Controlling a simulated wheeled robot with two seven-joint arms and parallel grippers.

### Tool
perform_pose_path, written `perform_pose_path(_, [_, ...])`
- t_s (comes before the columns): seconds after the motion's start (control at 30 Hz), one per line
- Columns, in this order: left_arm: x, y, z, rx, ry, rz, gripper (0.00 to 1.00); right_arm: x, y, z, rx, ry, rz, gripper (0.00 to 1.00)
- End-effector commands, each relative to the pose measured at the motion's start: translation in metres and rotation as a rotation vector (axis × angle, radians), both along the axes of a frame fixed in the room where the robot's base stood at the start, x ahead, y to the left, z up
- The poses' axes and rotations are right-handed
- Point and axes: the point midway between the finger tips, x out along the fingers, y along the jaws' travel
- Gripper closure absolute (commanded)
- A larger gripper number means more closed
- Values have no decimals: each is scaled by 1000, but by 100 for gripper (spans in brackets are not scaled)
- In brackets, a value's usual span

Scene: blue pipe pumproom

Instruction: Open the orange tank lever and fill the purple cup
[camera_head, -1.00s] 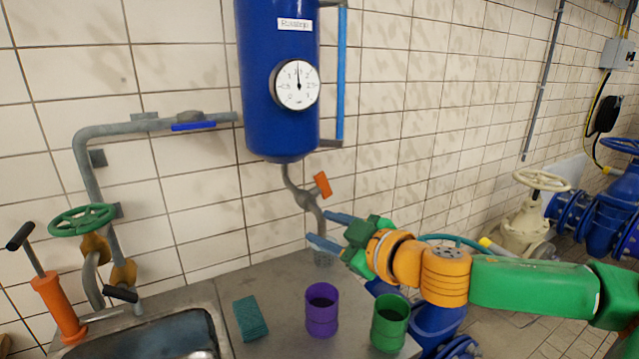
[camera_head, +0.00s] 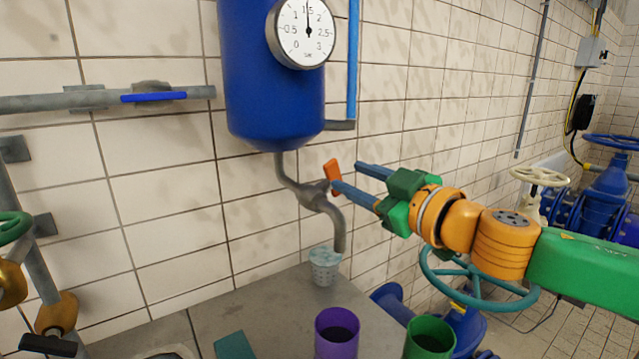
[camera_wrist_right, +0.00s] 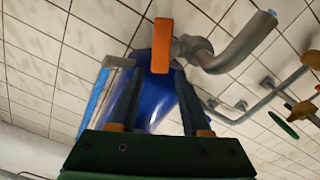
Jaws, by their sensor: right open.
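The orange lever (camera_head: 332,176) sits on the grey spout pipe (camera_head: 310,195) under the blue tank (camera_head: 270,95). My right gripper (camera_head: 346,174) is open, with its two blue fingers at the lever; whether they touch it I cannot tell. In the right wrist view the lever (camera_wrist_right: 162,45) stands just beyond the fingertips, in line with the gap between them. The purple cup (camera_head: 337,335) stands upright on the grey counter, in front of the spout and cut off by the lower edge. My left gripper is not in view.
A green cup (camera_head: 428,340) stands to the right of the purple cup. A pale perforated cup-like piece (camera_head: 323,267) is on the counter beneath the spout's mouth. A green sponge (camera_head: 234,346) lies at the left. A teal handwheel (camera_head: 470,280) is below my right arm.

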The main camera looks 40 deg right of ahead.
Motion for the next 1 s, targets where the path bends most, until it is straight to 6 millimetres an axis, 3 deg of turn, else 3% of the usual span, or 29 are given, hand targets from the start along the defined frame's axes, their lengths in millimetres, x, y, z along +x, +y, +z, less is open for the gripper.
perform_pose_path(0.5, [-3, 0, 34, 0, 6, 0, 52, 63, -6, 4, 0, 3, 3, 52])
perform_pose_path(0.9, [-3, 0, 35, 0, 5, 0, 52, 70, -8, 0, -1, 1, 0, 52])
perform_pose_path(1.0, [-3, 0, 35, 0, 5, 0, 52, 70, -8, 0, -1, 1, 0, 80])
